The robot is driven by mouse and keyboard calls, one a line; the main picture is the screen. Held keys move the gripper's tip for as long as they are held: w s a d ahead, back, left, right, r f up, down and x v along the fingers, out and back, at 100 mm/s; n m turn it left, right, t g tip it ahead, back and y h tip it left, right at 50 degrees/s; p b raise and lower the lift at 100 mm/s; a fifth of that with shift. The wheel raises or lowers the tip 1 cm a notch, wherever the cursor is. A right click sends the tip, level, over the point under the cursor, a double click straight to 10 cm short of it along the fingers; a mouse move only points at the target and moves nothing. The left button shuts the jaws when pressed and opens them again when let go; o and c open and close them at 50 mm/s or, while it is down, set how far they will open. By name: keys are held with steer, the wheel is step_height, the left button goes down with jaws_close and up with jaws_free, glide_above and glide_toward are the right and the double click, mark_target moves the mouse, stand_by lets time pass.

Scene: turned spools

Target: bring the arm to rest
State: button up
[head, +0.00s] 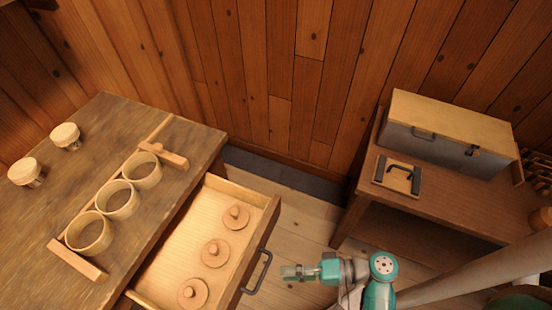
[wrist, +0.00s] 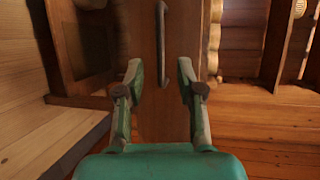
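My gripper (head: 287,271) is just right of the open drawer's front in the head view, close to the dark drawer handle (head: 257,272) but apart from it. In the wrist view my gripper (wrist: 160,75) has its two green fingers spread with nothing between them. The handle (wrist: 162,45) shows there beyond the fingertips, upright in the picture. The drawer (head: 190,238) is pulled out of the wooden table (head: 95,140). Three round wooden pieces with knobs, such as the middle one (head: 215,253), lie in it in a row.
On the table, three open rings (head: 118,200) stand in a row by a wooden rack (head: 78,262); two pale round pieces (head: 65,136) are at the left. At right, a low bench (head: 440,200) bears a grey chest (head: 440,140) and a small handled panel (head: 396,178). Bare floor (head: 305,225) lies between.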

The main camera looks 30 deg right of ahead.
step_height(320, 180, down, 6)
steer(key=s+a+m+h, duration=0.2)
steer(key=s+a+h, duration=0.1)
steer(key=h, duration=0.2)
steer(key=s+d+n+h, duration=0.2)
steer(key=s+d+h, duration=0.2)
steer(key=s+h, duration=0.15)
steer(key=s+d+r+n+t+h, duration=0.1)
steer(key=r+n+t, duration=0.2)
steer(key=r, duration=0.6)
steer(key=s+d+r+n+t+h, duration=0.1)
steer(key=s+d+r+n+t, duration=0.1)
steer(key=r, duration=0.6)
steer(key=n+t, duration=0.1)
steer(key=n, duration=0.1)
steer(key=shift+s+r+n+h, duration=0.2)
steer(key=shift+r+n+h, duration=0.1)
steer(key=shift+r+h, duration=0.05)
